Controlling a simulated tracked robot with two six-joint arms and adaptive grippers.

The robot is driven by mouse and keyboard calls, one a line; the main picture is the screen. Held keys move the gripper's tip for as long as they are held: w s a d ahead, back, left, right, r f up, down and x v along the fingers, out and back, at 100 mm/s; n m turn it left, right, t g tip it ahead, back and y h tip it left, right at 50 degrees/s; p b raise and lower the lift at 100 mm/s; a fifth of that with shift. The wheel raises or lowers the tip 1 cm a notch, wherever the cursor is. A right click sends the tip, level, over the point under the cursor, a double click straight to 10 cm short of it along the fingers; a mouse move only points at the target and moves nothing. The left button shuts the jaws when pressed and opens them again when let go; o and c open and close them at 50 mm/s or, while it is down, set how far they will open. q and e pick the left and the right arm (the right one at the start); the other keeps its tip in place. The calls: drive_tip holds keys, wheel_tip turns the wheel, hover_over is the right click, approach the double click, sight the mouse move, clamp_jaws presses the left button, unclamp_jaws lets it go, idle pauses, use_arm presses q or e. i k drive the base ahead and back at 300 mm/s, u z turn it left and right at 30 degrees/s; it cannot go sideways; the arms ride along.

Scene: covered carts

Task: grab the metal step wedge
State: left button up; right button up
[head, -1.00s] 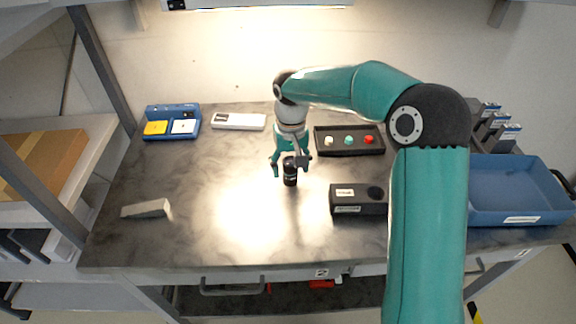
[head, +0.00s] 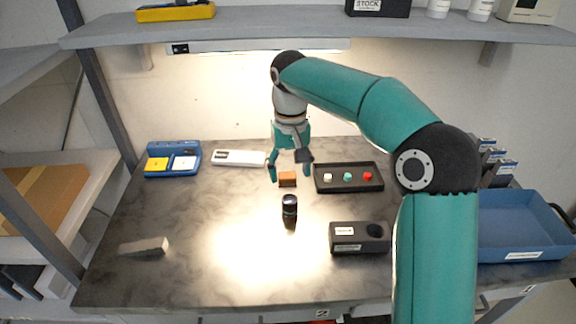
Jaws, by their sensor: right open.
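The metal step wedge (head: 145,247) is a light grey, low tapered piece lying on the left front of the dark table. My right gripper (head: 288,170) is open and empty above the table's middle, well to the right of the wedge and farther back. A small black cylinder (head: 289,207) stands on the table in front of the gripper, apart from it. A small orange-brown block (head: 288,179) lies just under the fingers; I cannot tell if they touch it. My left gripper is out of view.
A blue holder with yellow and white pads (head: 173,159) and a white device (head: 239,158) are at the back. A black tray with coloured knobs (head: 348,178), a black box (head: 359,238) and a blue bin (head: 522,225) are at right. The table (head: 190,215) is clear around the wedge.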

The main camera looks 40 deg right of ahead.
sight(160, 246)
drive_tip(key=k, duration=1)
